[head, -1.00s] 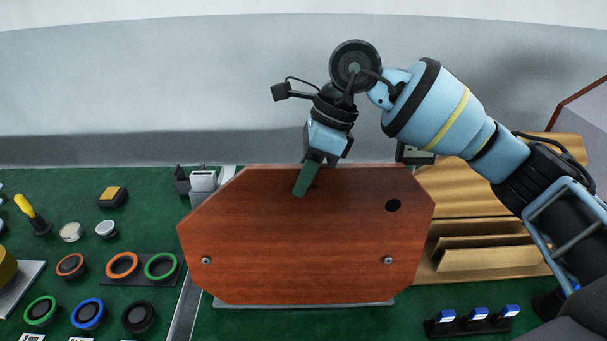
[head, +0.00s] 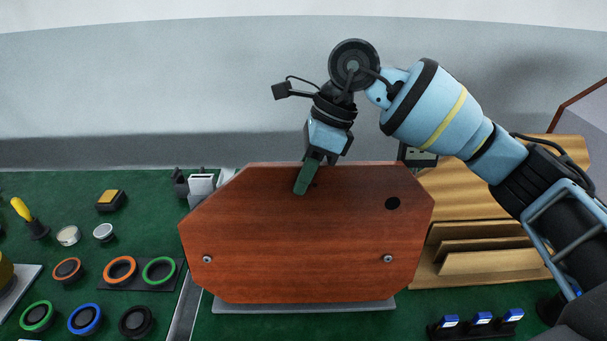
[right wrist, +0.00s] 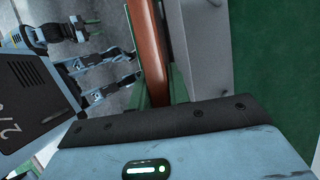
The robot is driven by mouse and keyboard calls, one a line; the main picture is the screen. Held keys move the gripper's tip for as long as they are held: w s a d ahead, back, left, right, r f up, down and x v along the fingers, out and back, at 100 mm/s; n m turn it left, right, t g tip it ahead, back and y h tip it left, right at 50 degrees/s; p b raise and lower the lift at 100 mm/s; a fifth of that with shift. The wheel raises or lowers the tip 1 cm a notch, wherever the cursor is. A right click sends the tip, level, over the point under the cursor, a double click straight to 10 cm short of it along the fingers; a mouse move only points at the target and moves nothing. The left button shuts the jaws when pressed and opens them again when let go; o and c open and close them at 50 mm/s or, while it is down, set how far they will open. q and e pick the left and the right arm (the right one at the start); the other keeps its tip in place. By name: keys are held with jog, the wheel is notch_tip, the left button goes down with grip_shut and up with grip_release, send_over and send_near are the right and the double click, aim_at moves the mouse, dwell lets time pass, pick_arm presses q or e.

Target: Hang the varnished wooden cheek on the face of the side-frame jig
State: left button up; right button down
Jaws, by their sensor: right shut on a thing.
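The varnished wooden cheek (head: 305,225) is a reddish-brown panel with cut corners, standing broad side toward me in the middle of the head view. It has a dark round hole at upper right, and a metal stud or screw head shows at each lower side. My right gripper (head: 303,180) is shut on its top edge. In the right wrist view the cheek (right wrist: 148,50) shows edge-on between the fingers. The side-frame jig is mostly hidden behind the cheek; a grey plate (head: 300,306) shows under its lower edge.
A wooden rack (head: 480,262) stands close on the right. Several coloured rings (head: 120,270) lie on the green mat at left, with a yellow-handled tool (head: 24,212) beyond. Small blue-topped pieces (head: 481,319) sit in a black holder at front right.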

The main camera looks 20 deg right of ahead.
pick_arm(q)
jog(key=shift+s+a+f, duration=0.1)
jog(key=shift+s+f, duration=0.15)
pick_arm(e)
jog(key=shift+w+d+r, duration=0.1)
jog(key=shift+w+r, duration=0.1)
jog(key=shift+w, duration=0.25)
jog(key=shift+f, duration=0.15)
dwell(0.5)
jog(key=c, duration=1.3)
grip_release()
jog(key=shift+s, duration=0.1)
jog(key=shift+c, duration=0.2)
jog(key=shift+o, duration=0.8)
jog(key=shift+f, duration=0.35)
pick_arm(q)
jog(key=shift+s, duration=0.1)
pick_arm(e)
jog(key=shift+o, duration=1.3)
jog(key=shift+s, duration=0.1)
